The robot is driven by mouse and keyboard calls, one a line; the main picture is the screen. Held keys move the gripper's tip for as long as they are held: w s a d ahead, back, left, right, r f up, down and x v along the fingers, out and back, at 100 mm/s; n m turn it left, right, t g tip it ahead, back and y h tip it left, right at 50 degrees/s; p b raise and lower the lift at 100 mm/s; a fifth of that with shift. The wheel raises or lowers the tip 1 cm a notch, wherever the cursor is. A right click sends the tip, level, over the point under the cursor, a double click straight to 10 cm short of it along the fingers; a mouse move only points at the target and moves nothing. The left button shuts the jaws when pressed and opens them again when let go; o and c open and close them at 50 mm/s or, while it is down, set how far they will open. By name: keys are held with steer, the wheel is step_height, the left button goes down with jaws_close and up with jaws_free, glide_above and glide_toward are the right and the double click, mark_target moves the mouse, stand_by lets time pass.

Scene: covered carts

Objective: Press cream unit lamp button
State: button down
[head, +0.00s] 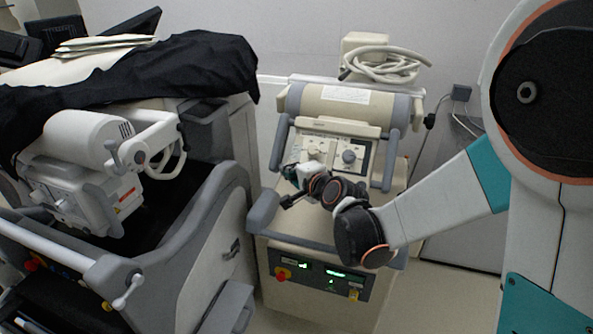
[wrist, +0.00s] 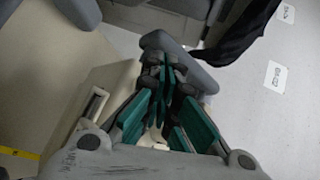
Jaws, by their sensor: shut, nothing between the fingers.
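The cream unit (head: 345,105) stands in the middle of the head view. Its upper control panel (head: 352,152) carries a dark round knob (head: 349,156) and pale controls. Its lower front panel (head: 338,276) has green lit displays, a red knob on a yellow base and a yellow part at the right. I cannot tell which control is the lamp button. My gripper (head: 287,186) is shut and empty, in front of the unit's left side, below the upper panel. In the wrist view its teal-padded fingers (wrist: 163,72) point towards a grey bumper or handle (wrist: 190,62); contact is unclear.
A grey cart (head: 205,225) with a white device (head: 80,160) and black cloth (head: 190,68) stands close on the left. A coiled pale hose (head: 388,65) lies on top of the cream unit. Grey handles (head: 391,160) flank the upper panel.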

steer(key=shift+f, duration=0.1)
stand_by(0.3)
steer(key=shift+w+d+f+b, duration=0.15)
steer(key=shift+w+f+b, duration=0.1)
steer(key=shift+b, duration=0.1)
steer(key=shift+w+d+f+b, duration=0.1)
steer(key=shift+w+f+b, duration=0.15)
steer(key=shift+w+b, duration=0.05)
stand_by(0.8)
steer(key=shift+r, duration=0.1)
steer(key=shift+s+a+r+p, duration=0.25)
steer(key=shift+s+r+p, duration=0.15)
steer(key=shift+s+r, duration=0.15)
steer(key=shift+s, duration=0.1)
stand_by(0.3)
steer(key=s+r+p, duration=0.1)
steer(key=s+a+r+p, duration=0.1)
steer(key=s+r, duration=0.1)
steer(key=shift+s+a+r+p, duration=0.1)
steer(key=shift+s+r+p, duration=0.1)
steer(key=shift+p, duration=0.1)
stand_by(0.7)
